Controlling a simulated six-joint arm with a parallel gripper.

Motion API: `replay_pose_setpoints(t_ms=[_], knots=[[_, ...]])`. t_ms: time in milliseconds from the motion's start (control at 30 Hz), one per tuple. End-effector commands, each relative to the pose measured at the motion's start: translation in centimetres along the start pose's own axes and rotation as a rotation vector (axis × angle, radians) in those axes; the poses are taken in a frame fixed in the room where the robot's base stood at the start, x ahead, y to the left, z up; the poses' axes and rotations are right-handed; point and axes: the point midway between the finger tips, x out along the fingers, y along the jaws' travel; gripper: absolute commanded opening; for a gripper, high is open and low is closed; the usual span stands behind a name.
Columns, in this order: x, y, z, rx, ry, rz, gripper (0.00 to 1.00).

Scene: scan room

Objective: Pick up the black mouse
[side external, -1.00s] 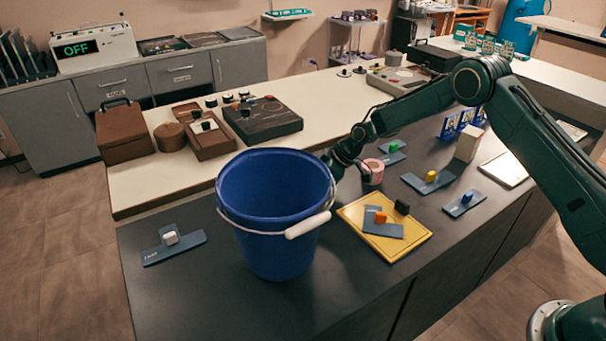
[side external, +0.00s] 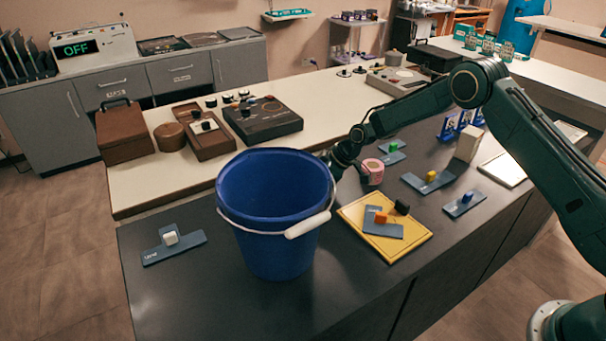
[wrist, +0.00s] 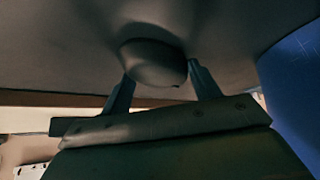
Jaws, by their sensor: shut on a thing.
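The black mouse (wrist: 152,58) shows in the wrist view as a dark rounded body at the top middle. My gripper (wrist: 161,72) has a finger on each side of it and is shut on it. The dark counter surface lies right behind the mouse; I cannot tell whether the two touch. In the side view my gripper's wrist end (side external: 340,160) is just behind the blue bucket's right rim. The fingertips and the mouse are hidden there by the bucket.
The blue bucket (side external: 270,225) stands close beside my gripper; its side also fills the right of the wrist view (wrist: 294,85). A pink roll (side external: 373,172) sits just right of the gripper. A yellow board (side external: 383,247) with small blocks lies in front.

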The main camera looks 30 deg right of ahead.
Motion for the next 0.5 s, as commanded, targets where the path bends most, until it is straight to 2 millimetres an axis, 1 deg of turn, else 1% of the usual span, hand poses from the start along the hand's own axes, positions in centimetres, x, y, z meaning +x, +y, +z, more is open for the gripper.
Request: replay_pose_setpoints(t_ms=[333,500], knots=[[-0.03,0.00,0.04,0.001,-0.002,0.000,0.38],[-0.64,0.03,-0.41,0.000,0.000,0.001,0.37]])
